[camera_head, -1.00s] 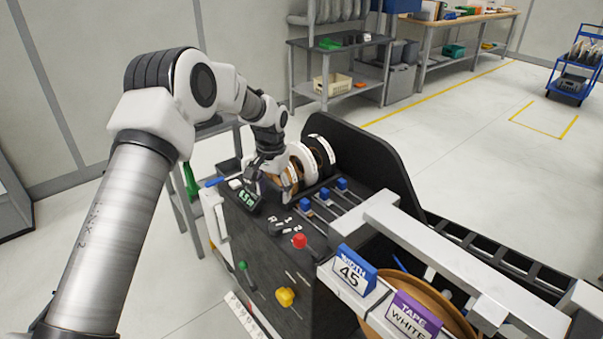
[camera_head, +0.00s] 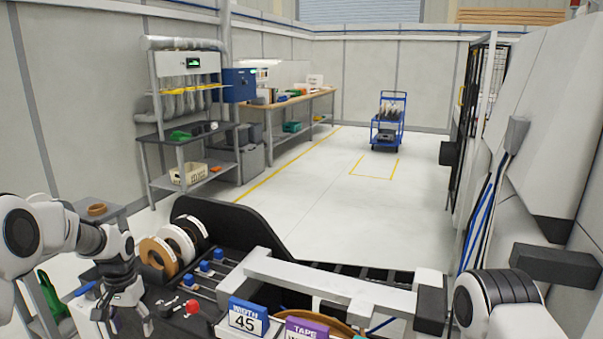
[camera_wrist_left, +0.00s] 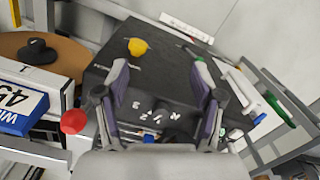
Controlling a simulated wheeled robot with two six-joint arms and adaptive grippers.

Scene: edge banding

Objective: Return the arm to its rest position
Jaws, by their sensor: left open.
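My left arm comes in from the lower left, and its gripper (camera_head: 127,322) points down over the near left end of the dark edge banding machine. Its fingers are apart with nothing between them; the left wrist view shows the same open gripper (camera_wrist_left: 159,85) above the control panel (camera_wrist_left: 165,75). The red button (camera_head: 193,306) is to the right of the gripper and shows in the wrist view (camera_wrist_left: 74,121), beside the left finger. The yellow knob (camera_wrist_left: 138,46) lies beyond the fingertips there. A link of my right arm shows at the lower right; its gripper is out of view.
Tape rolls (camera_head: 178,243) stand behind the gripper on the machine. A "45" width sign (camera_head: 246,318) and a purple tape sign (camera_head: 306,329) stand to the right. A grey shelf (camera_head: 185,135), a workbench (camera_head: 290,97) and a blue cart (camera_head: 388,125) are farther back. The middle floor is clear.

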